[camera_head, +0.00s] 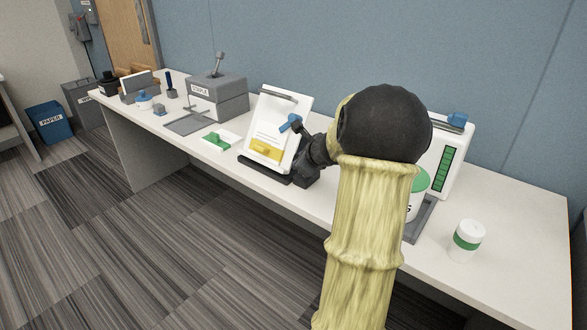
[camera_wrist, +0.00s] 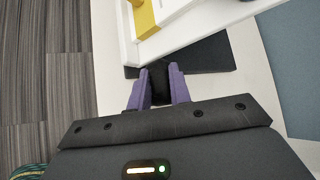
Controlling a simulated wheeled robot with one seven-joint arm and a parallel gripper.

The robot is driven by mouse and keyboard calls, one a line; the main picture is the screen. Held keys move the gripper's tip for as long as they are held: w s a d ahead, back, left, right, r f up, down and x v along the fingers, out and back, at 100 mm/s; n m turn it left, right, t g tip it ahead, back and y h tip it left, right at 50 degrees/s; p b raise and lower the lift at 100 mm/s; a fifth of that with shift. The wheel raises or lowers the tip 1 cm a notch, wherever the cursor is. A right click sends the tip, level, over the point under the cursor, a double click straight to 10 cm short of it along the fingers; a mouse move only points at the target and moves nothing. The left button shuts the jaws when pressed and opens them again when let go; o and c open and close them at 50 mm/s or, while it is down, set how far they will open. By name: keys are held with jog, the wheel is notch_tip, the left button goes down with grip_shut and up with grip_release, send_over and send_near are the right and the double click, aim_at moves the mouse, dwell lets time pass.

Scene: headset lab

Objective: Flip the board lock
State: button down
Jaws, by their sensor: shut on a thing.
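A white board (camera_head: 277,132) with a yellow panel (camera_head: 264,152) leans on a dark base (camera_head: 263,170) on the table. A blue lever (camera_head: 290,122) shows at its right edge. In the wrist view, the board (camera_wrist: 126,38) and dark base (camera_wrist: 208,58) lie just ahead of my gripper. My gripper (camera_wrist: 160,80) has purple fingers shut on a small black part (camera_wrist: 160,88) beside the base. Whether this part is the board's lock cannot be told. In the head view, my dark gripper (camera_head: 304,174) is low at the board's right side, its fingertips hidden.
A white-and-green cup (camera_head: 467,240) stands right of my arm. A panel with a green bar (camera_head: 447,160) is partly behind my arm. The table's front edge is clear.

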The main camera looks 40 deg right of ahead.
jog(key=shift+w+a+r, duration=0.15)
dwell(0.4)
jog(key=c, duration=1.3)
grip_release()
jog(key=shift+s+r, duration=0.15)
jog(key=shift+s, duration=0.3)
jog(key=p+v, duration=0.3)
jog(key=v, duration=1.3)
jog(key=shift+s+a+r, duration=0.1)
jog(key=shift+s, duration=0.1)
